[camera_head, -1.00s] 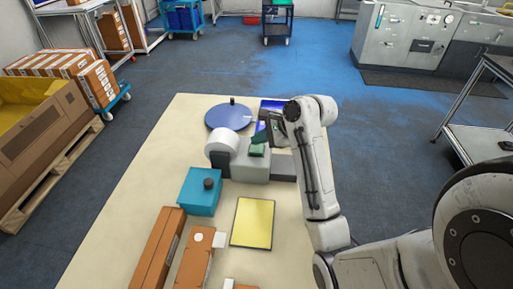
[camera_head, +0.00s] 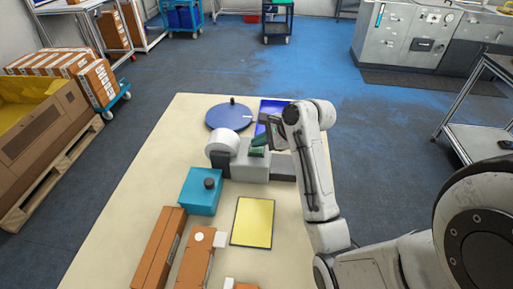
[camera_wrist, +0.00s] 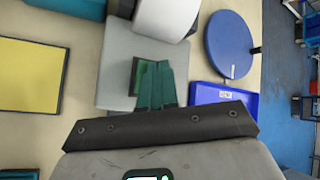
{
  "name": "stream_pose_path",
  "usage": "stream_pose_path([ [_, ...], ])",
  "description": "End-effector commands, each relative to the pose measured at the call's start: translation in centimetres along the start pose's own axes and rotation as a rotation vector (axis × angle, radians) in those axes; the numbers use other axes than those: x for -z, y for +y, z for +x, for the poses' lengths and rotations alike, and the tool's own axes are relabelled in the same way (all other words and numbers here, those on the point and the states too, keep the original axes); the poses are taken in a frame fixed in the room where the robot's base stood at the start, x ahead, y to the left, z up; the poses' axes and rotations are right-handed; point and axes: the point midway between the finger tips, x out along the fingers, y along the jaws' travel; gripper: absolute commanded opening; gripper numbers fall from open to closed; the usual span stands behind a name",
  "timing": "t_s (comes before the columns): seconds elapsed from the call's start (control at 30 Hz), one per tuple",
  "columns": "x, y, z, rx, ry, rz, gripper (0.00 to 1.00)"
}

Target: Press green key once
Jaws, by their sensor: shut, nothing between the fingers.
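The green key (camera_head: 256,153) sits on top of a grey device on the table. In the wrist view the key (camera_wrist: 143,75) shows as a dark green square, partly covered by my fingers. My gripper (camera_head: 259,143) has dark green fingers, shut together with nothing between them. In the wrist view my gripper (camera_wrist: 154,68) has its fingertips over the right part of the key. They are at or very close to its top; I cannot tell whether they touch. The grey device (camera_head: 250,170) has a white roll (camera_head: 223,143) at its left end.
A blue round turntable (camera_head: 228,116) and a blue tray (camera_head: 272,105) stand behind the device. A teal box (camera_head: 200,192) with a dark knob, a yellow pad (camera_head: 252,222) and brown cartons (camera_head: 160,248) lie in front. The table's left side is clear.

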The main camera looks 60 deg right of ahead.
Motion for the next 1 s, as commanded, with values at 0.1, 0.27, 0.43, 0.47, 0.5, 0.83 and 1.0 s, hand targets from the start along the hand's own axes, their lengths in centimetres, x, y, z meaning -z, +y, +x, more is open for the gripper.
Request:
stream_pose_path([
  [0.1,0.07,0.09,0.11,-0.001,0.0,0.001,0.0],
  [0.27,0.17,0.18,0.23,-0.001,0.0,0.001,0.0],
  [0.43,0.26,0.27,0.36,-0.001,0.0,0.001,0.0],
  [0.47,0.28,0.29,0.38,-0.001,0.0,0.001,0.0],
  [0.5,0.3,0.31,0.41,0.0,0.0,0.001,0.0],
  [0.83,0.49,0.52,0.67,-0.001,0.0,0.0,0.0],
  [1.0,0.59,0.64,0.81,-0.002,0.0,0.0,0.0],
])
